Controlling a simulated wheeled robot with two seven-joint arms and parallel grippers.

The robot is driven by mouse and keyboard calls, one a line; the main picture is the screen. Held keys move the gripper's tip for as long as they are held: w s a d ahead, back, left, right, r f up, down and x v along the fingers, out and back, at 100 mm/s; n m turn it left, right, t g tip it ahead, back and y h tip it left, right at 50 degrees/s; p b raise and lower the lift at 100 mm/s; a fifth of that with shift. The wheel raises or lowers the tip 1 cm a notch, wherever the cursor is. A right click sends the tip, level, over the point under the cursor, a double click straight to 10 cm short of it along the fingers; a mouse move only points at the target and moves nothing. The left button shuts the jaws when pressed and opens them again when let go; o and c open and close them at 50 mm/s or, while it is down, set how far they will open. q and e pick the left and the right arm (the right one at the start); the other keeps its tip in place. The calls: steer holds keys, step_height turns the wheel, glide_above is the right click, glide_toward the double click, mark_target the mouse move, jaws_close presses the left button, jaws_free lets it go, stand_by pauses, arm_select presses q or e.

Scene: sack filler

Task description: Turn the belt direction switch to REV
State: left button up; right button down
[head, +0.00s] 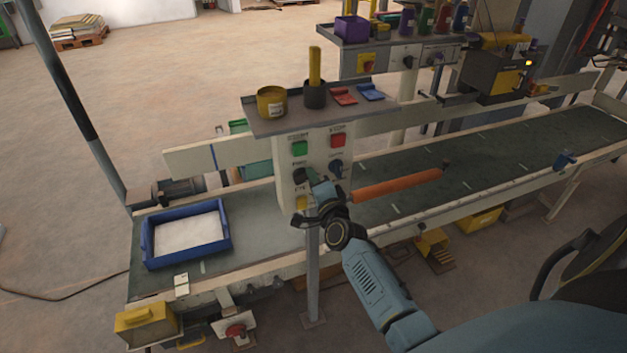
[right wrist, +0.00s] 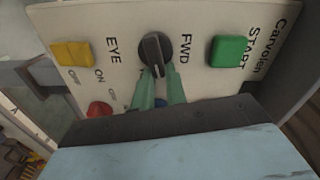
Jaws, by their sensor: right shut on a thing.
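The belt direction switch is a black rotary knob (right wrist: 153,47) on the pale control panel (right wrist: 204,72). In the right wrist view the panel looks turned on its side, with the letters FWD beside the knob. The knob's ridge runs roughly up and down in that picture; which end points is not clear. My right gripper (right wrist: 158,80) is shut on the knob, its two green fingers reaching it from below. In the head view my right gripper (head: 313,184) is at the panel's lower left and partly covers the dark knob (head: 300,174). My left gripper is not in view.
Near the knob are a green START button (right wrist: 229,51), a yellow EYE button (right wrist: 73,53) and a red button (right wrist: 100,109). A shelf (head: 290,122) with cups overhangs the panel. An orange roller (head: 397,185) and a blue tray (head: 148,240) are on the belt.

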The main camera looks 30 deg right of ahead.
steer(key=shift+w+a+f+m+b, duration=0.1)
steer(key=shift+m+b, duration=0.05)
steer(key=shift+m, duration=0.45)
steer(key=shift+f+m+b, duration=0.1)
steer(key=shift+m+b, duration=0.05)
steer(key=shift+m, duration=0.45)
steer(key=shift+r, duration=0.1)
steer(key=c, duration=1.4)
jaws_free()
steer(key=shift+c, duration=0.2)
steer(key=shift+w+f, duration=0.15)
steer(key=shift+f, duration=0.05)
